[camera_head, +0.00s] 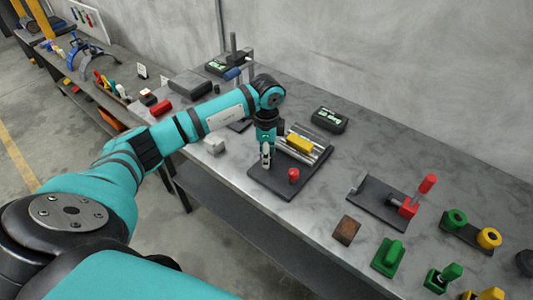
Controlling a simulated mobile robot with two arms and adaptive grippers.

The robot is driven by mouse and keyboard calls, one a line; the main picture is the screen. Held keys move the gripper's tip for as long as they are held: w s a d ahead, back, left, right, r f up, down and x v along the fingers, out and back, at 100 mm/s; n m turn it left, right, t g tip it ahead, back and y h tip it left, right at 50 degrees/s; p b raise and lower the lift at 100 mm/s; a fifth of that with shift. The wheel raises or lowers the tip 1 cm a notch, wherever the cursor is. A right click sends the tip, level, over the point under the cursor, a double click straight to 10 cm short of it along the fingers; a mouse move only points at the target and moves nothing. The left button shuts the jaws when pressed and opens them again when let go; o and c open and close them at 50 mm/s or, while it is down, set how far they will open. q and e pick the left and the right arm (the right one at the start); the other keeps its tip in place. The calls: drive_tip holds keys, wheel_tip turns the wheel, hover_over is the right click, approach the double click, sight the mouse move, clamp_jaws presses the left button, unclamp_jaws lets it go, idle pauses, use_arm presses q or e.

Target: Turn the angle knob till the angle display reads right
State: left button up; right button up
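A small red knob (293,175) stands at the front of a dark base plate (275,186) on the bench. Behind it on the plate is a silver fixture (317,147) with a yellow block (300,143) in it. A black display box (330,119) with green characters stands behind the fixture; its reading is too small to tell for sure. My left gripper (266,162) points down over the left part of the plate, left of the red knob and apart from it. Its fingers look narrow, and their opening is unclear. My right gripper is out of view.
To the right are a dark plate with a red handle (425,184), a brown block (346,230), a green handled piece (388,256), and green and yellow knobs (489,238). Another display (217,66) stands behind my arm. Bare bench lies right of the display box.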

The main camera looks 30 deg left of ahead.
use_arm(q)
drive_tip(key=shift+o, duration=1.4)
wheel_tip(320, 180, up, 12)
drive_tip(key=shift+f, duration=0.1)
